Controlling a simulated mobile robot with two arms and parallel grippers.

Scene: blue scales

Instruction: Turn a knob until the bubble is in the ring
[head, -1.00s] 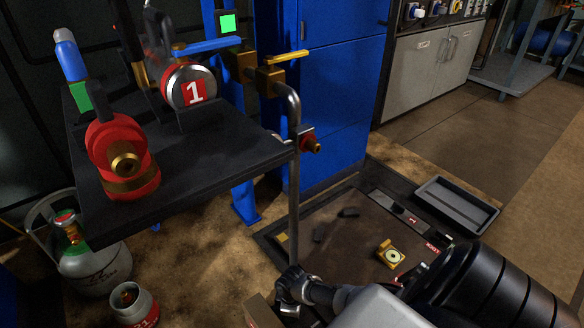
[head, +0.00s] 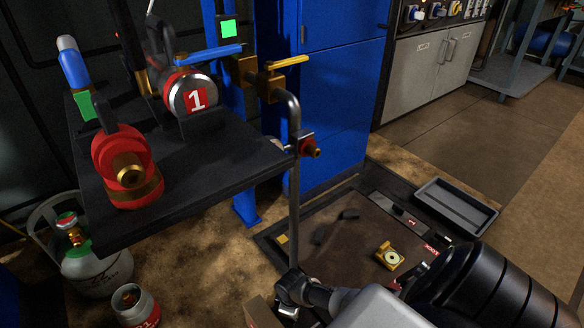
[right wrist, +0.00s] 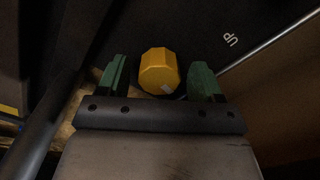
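A yellow faceted knob (right wrist: 159,72) shows in the right wrist view. My right gripper (right wrist: 158,66) is open, with one green finger on each side of the knob and a visible gap on both sides. In the head view, a small yellow level with a round pale dial (head: 389,256) sits on the dark framed plate on the floor. The bubble is too small to place against the ring. The right gripper's fingers cannot be made out in the head view. My left gripper is not in view.
A vertical pipe (head: 294,215) stands beside the plate. A grey tray (head: 455,207) lies at the plate's far right. Gas cylinders (head: 95,265) stand lower left.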

